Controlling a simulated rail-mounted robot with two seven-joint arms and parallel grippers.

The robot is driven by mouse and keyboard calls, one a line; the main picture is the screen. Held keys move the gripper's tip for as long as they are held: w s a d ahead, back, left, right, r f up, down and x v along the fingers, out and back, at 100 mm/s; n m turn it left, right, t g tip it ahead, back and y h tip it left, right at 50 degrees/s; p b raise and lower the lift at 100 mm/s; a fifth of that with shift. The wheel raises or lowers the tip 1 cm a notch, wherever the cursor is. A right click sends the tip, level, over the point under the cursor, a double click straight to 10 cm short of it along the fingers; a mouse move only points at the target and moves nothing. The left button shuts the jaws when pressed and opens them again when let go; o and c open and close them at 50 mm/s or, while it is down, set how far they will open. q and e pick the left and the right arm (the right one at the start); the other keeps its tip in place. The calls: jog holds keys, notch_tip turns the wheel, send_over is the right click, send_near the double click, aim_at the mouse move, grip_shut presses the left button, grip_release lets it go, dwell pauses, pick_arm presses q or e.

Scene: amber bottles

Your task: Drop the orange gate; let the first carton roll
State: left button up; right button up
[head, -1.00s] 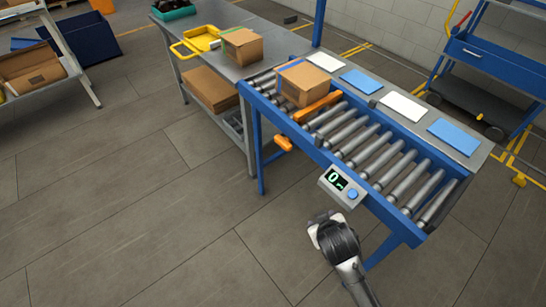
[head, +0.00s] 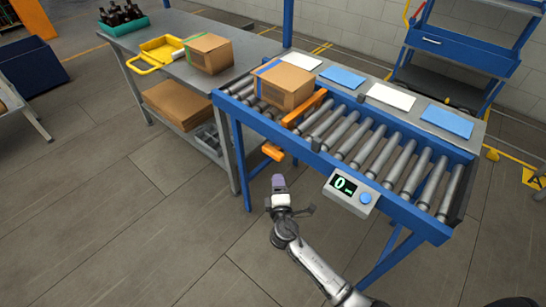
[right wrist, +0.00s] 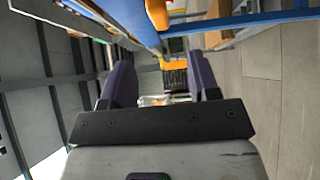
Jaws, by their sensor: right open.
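The orange gate (head: 309,107) stands raised across the rollers, and its orange handle (head: 272,152) sticks out from the near side of the frame. The first carton (head: 283,87), brown with blue tape, sits on the rollers right behind the gate. A second carton (head: 208,54) with green tape stands on the grey table. My right gripper (head: 279,188) is open and empty, below and in front of the handle and apart from it. In the right wrist view its two purple fingers (right wrist: 162,88) are spread, with orange parts beyond them. My left gripper is not in view.
The blue-framed roller conveyor (head: 385,212) slopes to the right. A counter box (head: 349,193) reading 0, with a blue button, is fixed to its near side. Blue and white cards lie along the far ledge. A yellow tray (head: 158,50) is on the table. The floor in front is clear.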

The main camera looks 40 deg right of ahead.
aim_at(274, 158)
jog(key=b+x, duration=0.2)
jog(key=x, duration=0.9)
jog(key=shift+w+d, duration=0.1)
jog(key=shift+w, duration=0.1)
jog(key=shift+w+d+b, duration=0.4)
jog(key=shift+w+b, duration=0.05)
jog(key=shift+w, duration=0.15)
jog(key=c, duration=0.8)
grip_shut()
